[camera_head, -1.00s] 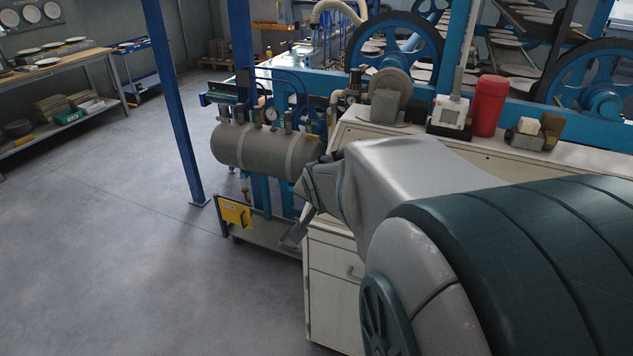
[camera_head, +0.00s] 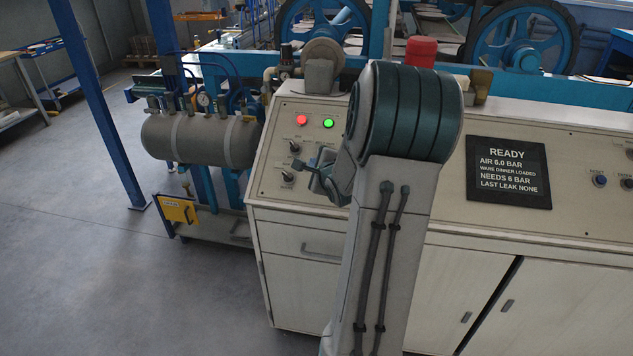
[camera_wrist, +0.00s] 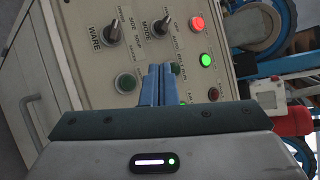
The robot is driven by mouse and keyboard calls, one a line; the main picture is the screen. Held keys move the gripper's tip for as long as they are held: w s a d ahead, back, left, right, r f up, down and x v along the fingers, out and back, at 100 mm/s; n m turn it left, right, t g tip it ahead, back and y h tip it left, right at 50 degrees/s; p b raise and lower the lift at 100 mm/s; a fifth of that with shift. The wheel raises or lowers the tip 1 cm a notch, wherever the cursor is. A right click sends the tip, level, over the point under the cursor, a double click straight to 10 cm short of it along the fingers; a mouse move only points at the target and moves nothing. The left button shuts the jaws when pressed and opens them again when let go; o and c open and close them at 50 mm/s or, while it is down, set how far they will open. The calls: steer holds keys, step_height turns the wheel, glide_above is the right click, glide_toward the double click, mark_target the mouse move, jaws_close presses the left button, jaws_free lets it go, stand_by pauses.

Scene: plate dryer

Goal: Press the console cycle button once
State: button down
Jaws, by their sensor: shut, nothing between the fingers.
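The console panel (camera_head: 268,160) faces me in the head view and also fills much of the wrist view (camera_wrist: 90,65). A dark button (camera_wrist: 213,94) lies to the right. Their labels are too small or hidden to read, so I cannot tell which is the cycle button. My gripper (camera_head: 314,163) is shut and empty, close in front of the panel; contact cannot be judged.
Two knobs, WARE (camera_wrist: 111,33) and MODE (camera_wrist: 162,26), and a red lamp (camera_wrist: 197,23) and lit green lamp (camera_wrist: 205,60) are near. A display (camera_head: 508,172) reads READY, AIR 6.0 BAR. A grey tank (camera_head: 200,140) stands left; the floor there is open.

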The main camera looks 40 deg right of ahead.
steer(key=f+b, duration=0.2)
steer(key=w+d+f+b, duration=0.1)
steer(key=f, duration=0.1)
steer(key=w+d+f+b, duration=0.1)
steer(key=b, duration=0.1)
steer(key=shift+d+f+b, duration=0.15)
steer(key=shift+f+b, duration=0.2)
steer(key=shift+f, duration=0.05)
steer(key=shift+w+d+f, duration=0.25)
steer(key=shift+d+f, duration=0.05)
steer(key=shift+f, duration=0.2)
steer(key=shift+w+d+f, duration=0.2)
steer(key=shift+d+f, duration=0.05)
steer(key=shift+f, duration=0.2)
steer(key=shift+f, duration=0.1)
stand_by(1.1)
steer(key=shift+w+d+f, duration=0.15)
steer(key=shift+f, duration=0.1)
steer(key=shift+w+d+f, duration=0.15)
steer(key=shift+f, duration=0.25)
stand_by(0.7)
steer(key=shift+r, duration=0.1)
steer(key=shift+s+a+r+p, duration=0.3)
steer(key=shift+r+p, duration=0.3)
steer(key=shift+r, duration=0.05)
